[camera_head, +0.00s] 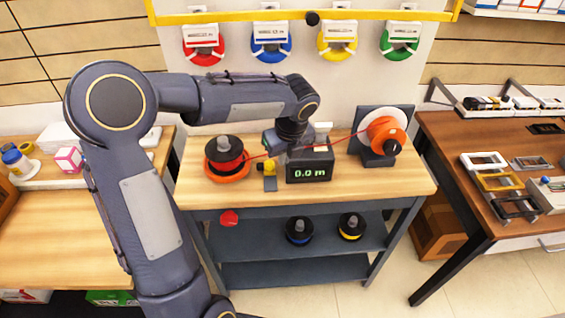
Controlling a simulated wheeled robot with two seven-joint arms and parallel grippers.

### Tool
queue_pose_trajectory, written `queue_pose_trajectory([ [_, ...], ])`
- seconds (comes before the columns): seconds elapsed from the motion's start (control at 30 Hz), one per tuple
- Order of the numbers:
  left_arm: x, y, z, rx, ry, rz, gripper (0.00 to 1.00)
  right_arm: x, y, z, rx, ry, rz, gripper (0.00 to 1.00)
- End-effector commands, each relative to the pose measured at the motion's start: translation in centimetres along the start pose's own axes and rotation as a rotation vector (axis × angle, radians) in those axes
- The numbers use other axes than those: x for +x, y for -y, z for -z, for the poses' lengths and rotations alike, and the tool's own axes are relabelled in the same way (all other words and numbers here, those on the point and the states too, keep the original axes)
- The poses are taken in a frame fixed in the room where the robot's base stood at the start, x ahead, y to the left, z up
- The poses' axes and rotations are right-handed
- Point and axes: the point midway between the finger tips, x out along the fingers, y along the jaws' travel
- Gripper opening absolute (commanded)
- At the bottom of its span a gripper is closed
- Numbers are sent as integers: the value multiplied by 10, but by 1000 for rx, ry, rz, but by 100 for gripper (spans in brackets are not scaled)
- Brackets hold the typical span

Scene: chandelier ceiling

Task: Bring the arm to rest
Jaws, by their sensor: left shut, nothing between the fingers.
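My left arm comes in from the left and reaches across the workbench (400,187). My left gripper (284,148) is shut and empty, just above and behind the length meter (309,172), which reads 0.0 m. The fingertips are small and partly hidden by the wrist and the meter. A red spool (224,155) sits on an orange base (228,178) at the left of the bench. A thin red line runs from it past the meter to an orange and white winder wheel (385,134) on the right. My right gripper is not in view.
Red, blue, yellow and green coils (398,45) hang on the wall panel. A lower shelf (270,240) holds a blue spool (299,230), a yellow spool (351,226) and a red piece (229,217). A brown table (440,150) stands right, a light wooden one (50,240) left.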

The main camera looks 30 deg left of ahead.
Motion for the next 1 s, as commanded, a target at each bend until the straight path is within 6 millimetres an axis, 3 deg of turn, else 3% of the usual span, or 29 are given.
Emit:
queue_pose_trajectory([
  [0.53,-2,0,0,-3,0,1,0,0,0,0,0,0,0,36],
  [0.67,-13,-12,5,-103,-2,11,0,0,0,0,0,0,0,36],
  [0.77,-30,-37,18,-334,-19,32,0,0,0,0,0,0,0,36],
  [1.0,-67,-117,80,-1238,-211,118,0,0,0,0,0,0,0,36],
])
